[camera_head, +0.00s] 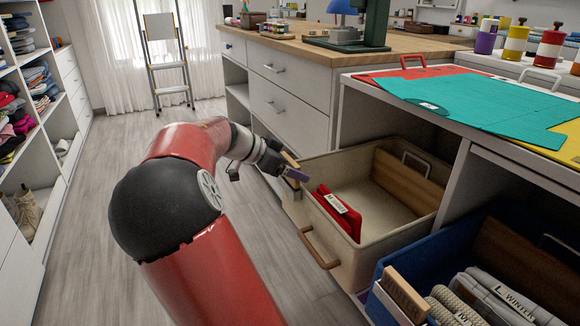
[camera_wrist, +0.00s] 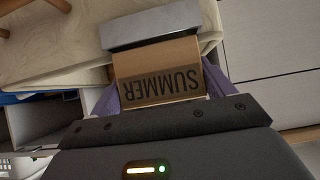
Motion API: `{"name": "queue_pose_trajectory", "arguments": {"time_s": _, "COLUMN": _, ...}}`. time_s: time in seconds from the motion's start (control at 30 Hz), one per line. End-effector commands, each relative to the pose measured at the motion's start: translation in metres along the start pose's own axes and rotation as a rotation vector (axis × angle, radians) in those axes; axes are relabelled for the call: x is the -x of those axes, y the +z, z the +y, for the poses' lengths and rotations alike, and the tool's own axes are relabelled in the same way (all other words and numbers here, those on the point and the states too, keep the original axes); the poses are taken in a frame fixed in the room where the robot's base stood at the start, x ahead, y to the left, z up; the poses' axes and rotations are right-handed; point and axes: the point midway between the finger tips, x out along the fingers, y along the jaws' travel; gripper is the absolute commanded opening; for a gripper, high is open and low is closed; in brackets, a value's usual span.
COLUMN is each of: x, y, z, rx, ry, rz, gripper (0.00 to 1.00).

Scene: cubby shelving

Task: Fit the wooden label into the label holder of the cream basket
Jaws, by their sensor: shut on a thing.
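The wooden label (camera_wrist: 160,72) is a tan block marked SUMMER, upside down in the wrist view. My gripper (camera_head: 291,171) is shut on it, with a purple finger on each side in the wrist view (camera_wrist: 163,92). The label (camera_head: 290,158) also shows at the front left corner of the cream basket (camera_head: 335,222). The grey label holder (camera_wrist: 165,26) lies right against the label's far edge in the wrist view. I cannot tell whether the label's edge is inside the holder. The cream basket's wall (camera_wrist: 60,55) is behind it.
The cream basket has a wooden handle (camera_head: 318,248) and holds a red item (camera_head: 340,212). A blue basket (camera_head: 440,245) with a wooden label (camera_head: 404,294) and folded knitwear stands to the right. Open floor (camera_head: 110,220) lies left of my arm.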

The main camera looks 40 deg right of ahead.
Motion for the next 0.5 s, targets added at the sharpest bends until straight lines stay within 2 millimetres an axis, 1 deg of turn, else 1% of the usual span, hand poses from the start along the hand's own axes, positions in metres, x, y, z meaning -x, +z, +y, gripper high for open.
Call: {"name": "queue_pose_trajectory", "arguments": {"time_s": 0.5, "x": -0.0085, "y": 0.0118, "z": 0.0, "rx": 0.0, "ry": 0.0, "rz": 0.0, "gripper": 0.55}}
